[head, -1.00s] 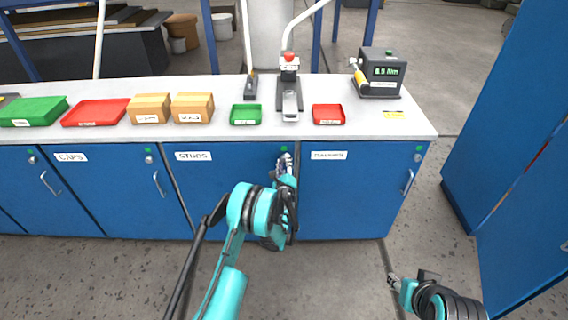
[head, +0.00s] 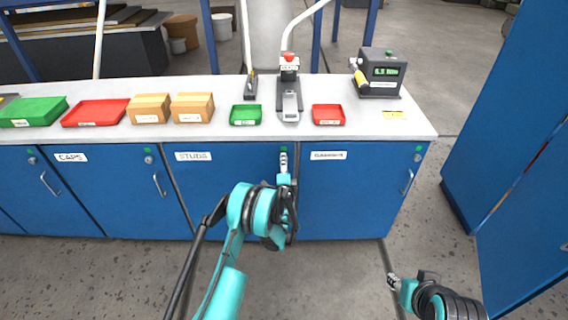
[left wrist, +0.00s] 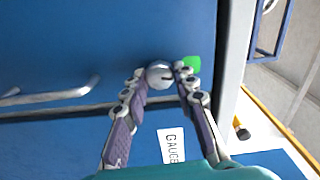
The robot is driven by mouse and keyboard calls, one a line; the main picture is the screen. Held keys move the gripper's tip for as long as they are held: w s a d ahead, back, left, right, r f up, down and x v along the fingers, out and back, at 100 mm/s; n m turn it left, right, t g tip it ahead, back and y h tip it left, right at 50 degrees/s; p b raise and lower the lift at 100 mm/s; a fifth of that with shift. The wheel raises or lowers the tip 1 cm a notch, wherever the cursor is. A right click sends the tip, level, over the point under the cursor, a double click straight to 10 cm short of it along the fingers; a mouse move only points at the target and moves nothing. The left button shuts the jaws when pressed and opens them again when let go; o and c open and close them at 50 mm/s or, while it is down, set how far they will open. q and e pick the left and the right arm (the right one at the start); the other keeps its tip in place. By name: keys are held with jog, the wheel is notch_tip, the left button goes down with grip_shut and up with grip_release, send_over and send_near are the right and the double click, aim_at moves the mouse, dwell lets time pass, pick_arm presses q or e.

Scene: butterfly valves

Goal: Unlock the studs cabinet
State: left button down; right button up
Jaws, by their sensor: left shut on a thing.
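The studs cabinet door (head: 225,190) is blue and shut, with a white STUDS label (head: 193,156) at its upper left. A small green mark (head: 284,149) sits at its top right corner. My left gripper (head: 284,160) is at that corner, just below the mark. In the left wrist view its two fingers (left wrist: 160,82) close around a round silver lock knob (left wrist: 159,72) beside the green mark (left wrist: 193,65). The fingers hide the knob in the head view. The door's bar handle (left wrist: 50,95) shows at the left of the wrist view. My right gripper (head: 393,281) hangs low at the right, apart from everything.
The grey worktop (head: 220,134) above holds red and green trays, cardboard boxes (head: 192,107), a red-topped press (head: 289,85) and a torque gauge (head: 380,72). A neighbouring blue door (head: 350,200) is on the right. A tall blue cabinet (head: 510,130) stands at far right.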

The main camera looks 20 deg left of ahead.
pick_arm(q)
jog(key=shift+a+n, duration=0.1)
jog(key=shift+n, duration=0.8)
jog(key=c, duration=1.2)
grip_release()
